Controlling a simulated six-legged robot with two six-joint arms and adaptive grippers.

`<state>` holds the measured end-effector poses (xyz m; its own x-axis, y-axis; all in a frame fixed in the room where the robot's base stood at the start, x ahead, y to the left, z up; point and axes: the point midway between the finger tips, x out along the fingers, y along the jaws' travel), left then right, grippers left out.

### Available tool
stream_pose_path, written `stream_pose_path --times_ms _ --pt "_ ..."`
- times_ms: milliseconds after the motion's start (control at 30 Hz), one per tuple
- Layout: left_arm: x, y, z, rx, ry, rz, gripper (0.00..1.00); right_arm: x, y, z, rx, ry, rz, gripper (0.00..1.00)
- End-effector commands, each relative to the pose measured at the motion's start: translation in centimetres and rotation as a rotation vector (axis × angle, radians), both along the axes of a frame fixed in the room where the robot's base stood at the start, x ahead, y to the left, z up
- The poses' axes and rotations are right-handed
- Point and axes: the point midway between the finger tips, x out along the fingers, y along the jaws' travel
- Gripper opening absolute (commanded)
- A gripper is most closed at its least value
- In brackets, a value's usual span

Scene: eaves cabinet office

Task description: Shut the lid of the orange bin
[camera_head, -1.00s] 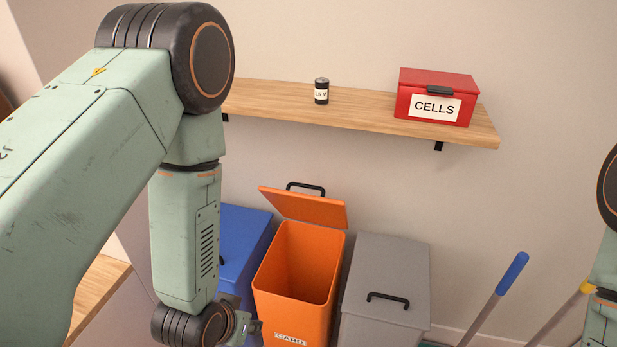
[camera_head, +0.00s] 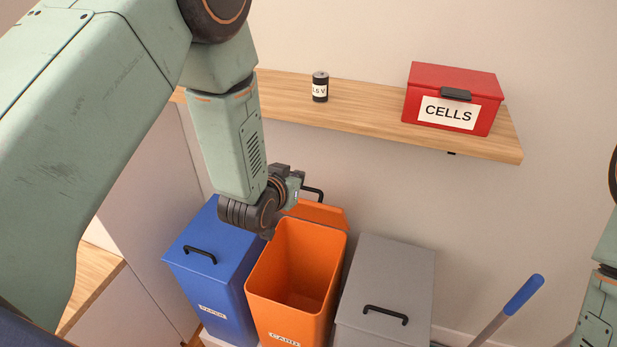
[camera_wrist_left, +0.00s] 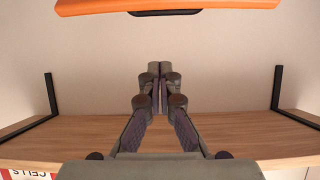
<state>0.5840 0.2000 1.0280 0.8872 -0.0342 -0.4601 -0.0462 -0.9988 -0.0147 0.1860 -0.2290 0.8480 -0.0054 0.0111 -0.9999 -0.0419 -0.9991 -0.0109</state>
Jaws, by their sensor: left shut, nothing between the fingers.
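The orange bin (camera_head: 290,290) stands open between two other bins, and its inside looks empty. Its orange lid (camera_head: 322,212) is raised at the back, partly hidden by my left gripper. Its black handle (camera_head: 314,192) shows behind the gripper. My left gripper (camera_head: 292,182) is at the bin's back left, beside the raised lid; I cannot tell if it touches. In the left wrist view its fingers (camera_wrist_left: 160,72) are shut and empty, with the lid (camera_wrist_left: 215,6) across the top edge, apart from the fingertips in the picture. My right gripper is out of view.
A blue bin (camera_head: 215,265) with a closed lid is on the left, a grey bin (camera_head: 390,275) on the right. Above, a wooden shelf (camera_head: 370,120) holds a battery (camera_head: 320,88) and a red CELLS box (camera_head: 455,80). A blue-handled tool (camera_head: 522,295) leans at right.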

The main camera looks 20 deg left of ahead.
Motion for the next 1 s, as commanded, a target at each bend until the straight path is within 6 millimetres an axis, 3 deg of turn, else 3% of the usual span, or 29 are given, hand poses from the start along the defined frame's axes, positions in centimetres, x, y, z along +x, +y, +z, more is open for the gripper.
stream_pose_path --times_ms 267,867,1000 --pt "1.3 0.0 -0.3 -0.004 -0.020 0.001 0.00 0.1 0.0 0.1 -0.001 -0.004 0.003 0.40" --pt "8.8 -0.3 -4.2 -0.004 -0.018 0.002 0.00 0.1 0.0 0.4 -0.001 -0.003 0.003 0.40" --pt "7.4 -0.3 -5.6 -0.003 -0.013 0.002 0.00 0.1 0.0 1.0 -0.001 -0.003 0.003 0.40"
